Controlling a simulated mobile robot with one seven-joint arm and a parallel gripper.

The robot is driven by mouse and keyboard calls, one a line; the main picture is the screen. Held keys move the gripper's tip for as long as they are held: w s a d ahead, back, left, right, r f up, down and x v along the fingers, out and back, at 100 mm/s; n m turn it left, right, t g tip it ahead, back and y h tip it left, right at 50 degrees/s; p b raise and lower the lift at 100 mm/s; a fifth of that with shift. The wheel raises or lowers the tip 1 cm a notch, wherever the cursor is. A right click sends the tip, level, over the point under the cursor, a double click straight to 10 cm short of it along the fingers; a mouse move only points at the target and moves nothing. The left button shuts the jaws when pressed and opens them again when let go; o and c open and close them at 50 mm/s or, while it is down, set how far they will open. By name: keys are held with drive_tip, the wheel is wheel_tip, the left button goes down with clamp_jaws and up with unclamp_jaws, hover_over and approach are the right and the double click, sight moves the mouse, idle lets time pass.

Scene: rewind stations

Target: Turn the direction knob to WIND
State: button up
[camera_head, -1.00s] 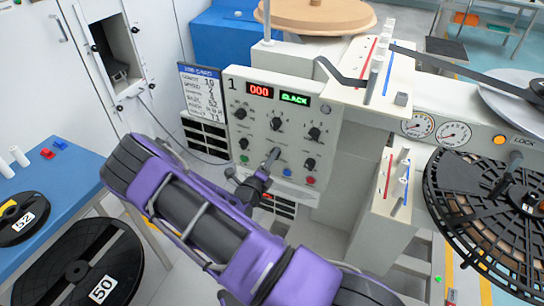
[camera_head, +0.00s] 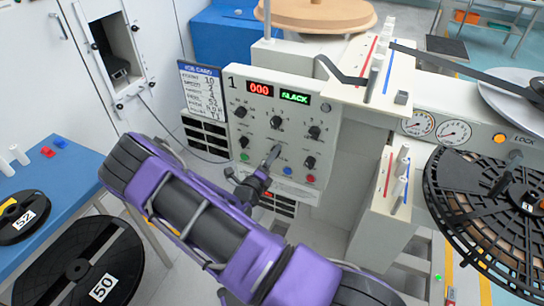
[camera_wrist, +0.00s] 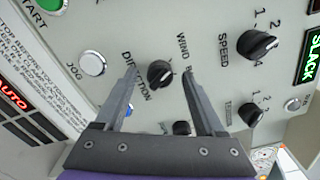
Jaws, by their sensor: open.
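The direction knob (camera_wrist: 160,73) is a round black knob on the pale panel in the wrist view, with the words DIRECTION and WIND printed around it. Which way its pointer faces is too small to tell surely. My gripper (camera_wrist: 158,75) is open, with one finger on each side of the knob in that view. I cannot tell whether the fingers touch it. In the head view my gripper (camera_head: 272,155) is at the control panel (camera_head: 255,135), low in its middle, and appears to hide the direction knob.
A speed knob (camera_wrist: 258,44) and a smaller knob (camera_wrist: 250,112) sit near the right finger. A white JOG button (camera_wrist: 92,63) lies left of the left finger. The panel displays (camera_head: 294,97) read 000 and SLACK. A black reel (camera_head: 480,215) stands right of the panel.

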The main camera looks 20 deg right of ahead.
drive_tip(key=v, duration=1.7)
drive_tip(key=shift+r, duration=0.15)
